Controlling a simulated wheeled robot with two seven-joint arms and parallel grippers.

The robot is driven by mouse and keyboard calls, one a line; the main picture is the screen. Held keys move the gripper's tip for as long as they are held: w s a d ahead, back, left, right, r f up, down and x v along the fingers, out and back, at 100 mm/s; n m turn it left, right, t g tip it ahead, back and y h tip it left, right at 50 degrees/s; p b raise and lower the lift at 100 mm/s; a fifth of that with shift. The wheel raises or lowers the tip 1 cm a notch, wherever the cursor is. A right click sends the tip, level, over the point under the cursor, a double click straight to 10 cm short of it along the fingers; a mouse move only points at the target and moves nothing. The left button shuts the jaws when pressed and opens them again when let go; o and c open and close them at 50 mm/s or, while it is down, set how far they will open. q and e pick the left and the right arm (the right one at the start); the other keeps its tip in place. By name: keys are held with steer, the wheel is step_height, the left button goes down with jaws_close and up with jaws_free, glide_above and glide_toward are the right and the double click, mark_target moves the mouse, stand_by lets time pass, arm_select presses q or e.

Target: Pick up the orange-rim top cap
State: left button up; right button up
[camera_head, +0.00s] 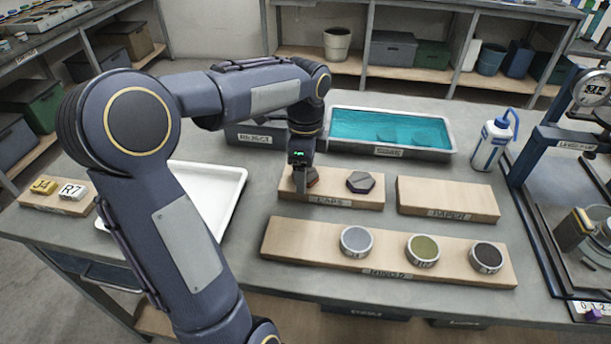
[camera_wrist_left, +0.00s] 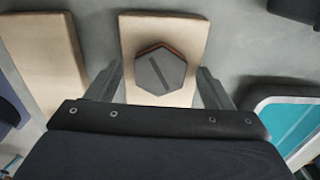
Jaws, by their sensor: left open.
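The orange-rim top cap (camera_head: 313,177) is a grey hexagon with an orange-brown edge, lying on the wooden board labelled CAPS (camera_head: 338,202). My left gripper (camera_head: 300,186) is over the left end of that board and partly hides the cap. In the left wrist view the cap (camera_wrist_left: 161,72) shows a dark slot across its top. The open left fingers (camera_wrist_left: 160,88) stand one on each side of it, with gaps between. A second dark hexagonal cap (camera_head: 360,182) lies to the right on the same board. My right gripper is not in view.
A board with several round pieces (camera_head: 303,240) lies in front. An empty-looking board (camera_head: 447,198) is to the right. A blue-filled tray (camera_head: 450,150) is behind, a white tray (camera_head: 230,186) is left, and a wash bottle (camera_head: 489,148) and press (camera_head: 540,190) stand right.

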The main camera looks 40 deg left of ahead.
arm_select(q)
steer(key=shift+c, duration=0.3)
steer(key=c, duration=1.2)
steer(key=shift+r, duration=0.1)
